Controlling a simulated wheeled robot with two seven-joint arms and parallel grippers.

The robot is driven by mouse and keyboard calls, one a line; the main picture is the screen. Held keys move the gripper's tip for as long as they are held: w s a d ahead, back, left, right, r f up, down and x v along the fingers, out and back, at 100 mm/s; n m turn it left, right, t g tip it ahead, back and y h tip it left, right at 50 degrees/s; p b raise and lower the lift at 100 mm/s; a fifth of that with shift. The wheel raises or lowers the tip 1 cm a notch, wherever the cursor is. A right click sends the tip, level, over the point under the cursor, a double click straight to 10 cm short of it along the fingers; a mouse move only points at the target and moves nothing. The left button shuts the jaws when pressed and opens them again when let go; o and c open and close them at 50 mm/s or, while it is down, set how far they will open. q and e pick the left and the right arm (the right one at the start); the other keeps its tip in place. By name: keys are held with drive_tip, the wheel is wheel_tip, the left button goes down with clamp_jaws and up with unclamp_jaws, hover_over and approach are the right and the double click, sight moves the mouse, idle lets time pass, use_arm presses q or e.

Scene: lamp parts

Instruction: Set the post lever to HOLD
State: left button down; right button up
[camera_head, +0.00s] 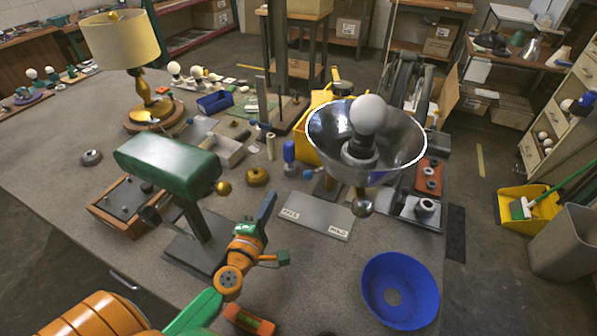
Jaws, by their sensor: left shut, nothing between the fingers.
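A grey plate (315,215) on the bench carries a label reading HOLD (338,232) at its right end and another label at its left end, apparently FREE. A shiny ball knob (363,206) on a short brass-coloured stem shows just right of the plate, nearer the HOLD end. I cannot tell whether it is the post lever's end. A polished metal bowl shade with a white bulb (369,115) stands above and hides part of the post. My left gripper (268,205) is shut and empty, left of the plate and apart from the knob. My right gripper is not in view.
A green-shaded lamp (168,158) stands left of my gripper. A blue bowl (395,282) lies near the front right edge. An orange level (248,320) lies in front. A yellow-based lamp (120,42) and small parts crowd the back. Some bench before the plate is clear.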

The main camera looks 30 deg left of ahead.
sight(323, 168)
use_arm(q)
drive_tip(key=r+b+x, duration=0.1)
drive_tip(key=b+x, duration=0.1)
drive_tip(key=x, duration=0.8)
drive_tip(key=d, duration=0.1)
drive_tip(key=d+p, duration=0.2)
drive_tip(key=d, duration=0.1)
drive_tip(key=shift+s, duration=0.3)
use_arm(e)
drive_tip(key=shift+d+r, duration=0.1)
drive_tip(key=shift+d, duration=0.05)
use_arm(q)
drive_tip(key=shift+f, duration=0.1)
